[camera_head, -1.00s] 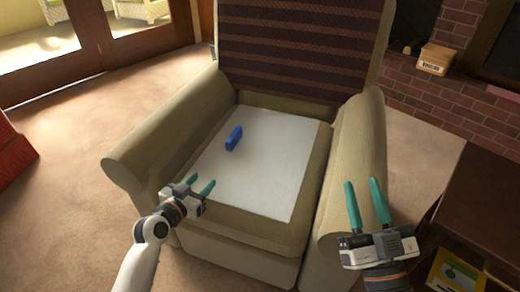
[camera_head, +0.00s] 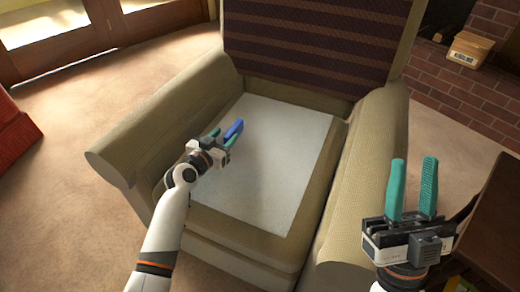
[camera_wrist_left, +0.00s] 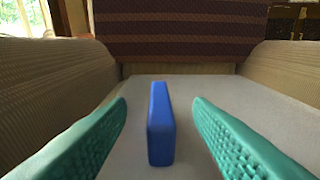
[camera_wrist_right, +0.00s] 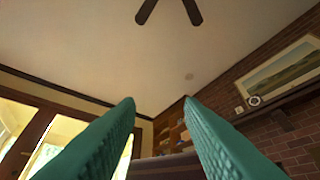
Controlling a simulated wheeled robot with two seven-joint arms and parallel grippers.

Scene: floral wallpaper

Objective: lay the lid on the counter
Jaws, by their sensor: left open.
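A small blue slab-like block (camera_head: 234,129) stands on edge on the pale seat sheet of an armchair. I cannot tell whether it is the lid; no other lid and no counter show. My left gripper (camera_head: 223,138) is open just in front of the block, low over the seat. In the left wrist view the block (camera_wrist_left: 160,125) is upright between the spread green fingers, slightly left of centre, with clear gaps on both sides. My right gripper (camera_head: 414,170) is open and empty, fingers pointing up, right of the chair. The right wrist view shows ceiling and wall between its fingers.
The armchair has a padded left armrest (camera_head: 165,125), a right armrest (camera_head: 365,185) and a striped backrest (camera_head: 315,40). A dark wooden piece of furniture (camera_head: 495,235) stands at the right. A small box (camera_head: 470,49) sits by the brick wall. The seat's right half is clear.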

